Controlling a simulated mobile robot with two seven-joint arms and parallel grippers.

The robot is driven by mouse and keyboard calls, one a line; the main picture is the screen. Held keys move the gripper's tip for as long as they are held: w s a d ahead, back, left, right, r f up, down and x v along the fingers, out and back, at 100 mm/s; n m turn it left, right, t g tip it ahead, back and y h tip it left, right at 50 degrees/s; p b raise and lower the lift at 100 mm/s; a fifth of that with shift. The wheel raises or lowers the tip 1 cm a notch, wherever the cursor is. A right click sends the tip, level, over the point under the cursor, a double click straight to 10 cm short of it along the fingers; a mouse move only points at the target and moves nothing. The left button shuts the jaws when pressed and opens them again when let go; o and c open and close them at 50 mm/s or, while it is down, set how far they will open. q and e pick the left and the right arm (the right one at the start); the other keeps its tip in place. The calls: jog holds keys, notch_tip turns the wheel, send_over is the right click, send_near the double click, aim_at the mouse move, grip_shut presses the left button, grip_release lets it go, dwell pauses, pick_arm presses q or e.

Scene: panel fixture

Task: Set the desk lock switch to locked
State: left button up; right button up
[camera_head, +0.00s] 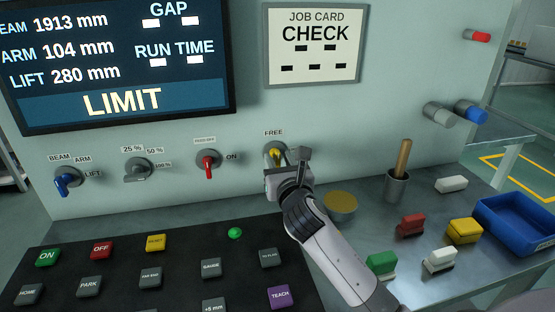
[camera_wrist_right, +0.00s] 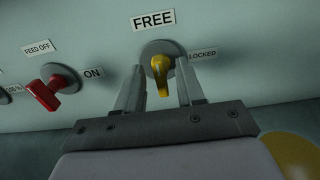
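The desk lock switch is a yellow lever knob (camera_head: 274,154) on a round grey base on the pale panel. A FREE label is above it. In the right wrist view the yellow knob (camera_wrist_right: 161,72) also has a LOCKED label to its right, and its handle points down, slightly right. My right gripper (camera_head: 278,166) is in front of it. In the wrist view my right gripper's fingers (camera_wrist_right: 160,80) stand apart on either side of the knob, with gaps visible; I see no clear contact. The left gripper is not in view.
A red switch (camera_head: 209,165) sits left of the knob, with more switches beyond. A button console (camera_head: 130,265) lies below. A brass disc (camera_head: 341,203), a cup with a wooden handle (camera_head: 397,186), coloured blocks (camera_head: 411,226) and a blue tray (camera_head: 510,232) stand right on the desk.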

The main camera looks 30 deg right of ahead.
jog(key=shift+w+d, duration=0.15)
jog(key=shift+w, duration=0.65)
grip_shut()
